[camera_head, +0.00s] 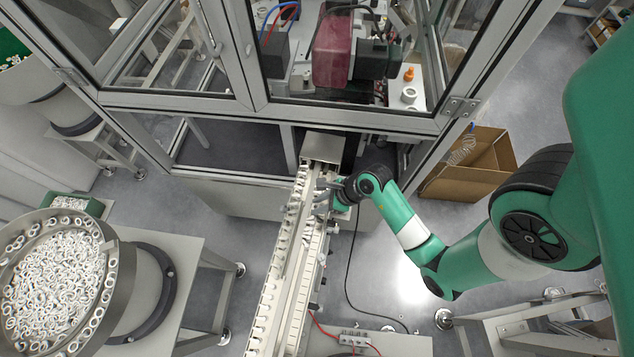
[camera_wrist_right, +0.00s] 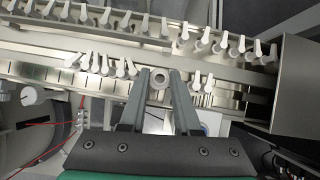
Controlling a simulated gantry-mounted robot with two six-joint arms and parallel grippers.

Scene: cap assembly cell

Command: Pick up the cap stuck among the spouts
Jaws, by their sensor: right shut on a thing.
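My right gripper (camera_head: 325,192) reaches over the spout rail from the right in the head view. In the right wrist view its two dark fingers (camera_wrist_right: 161,80) stand either side of a small round grey cap (camera_wrist_right: 160,78) with a dark centre, and they are shut on it. White spouts (camera_wrist_right: 100,66) hang in the near rail to the left of the fingers, several of them tilted. More spouts (camera_wrist_right: 200,84) stand just right of the fingers. The cap is too small to make out in the head view. My left gripper does not show.
A second row of spouts (camera_wrist_right: 215,42) runs along the far rail. The rails end at a metal housing (camera_head: 326,146) by the machine enclosure. A bowl of loose white parts (camera_head: 55,280) stands at the left. A cardboard box (camera_head: 470,165) sits on the floor at the right.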

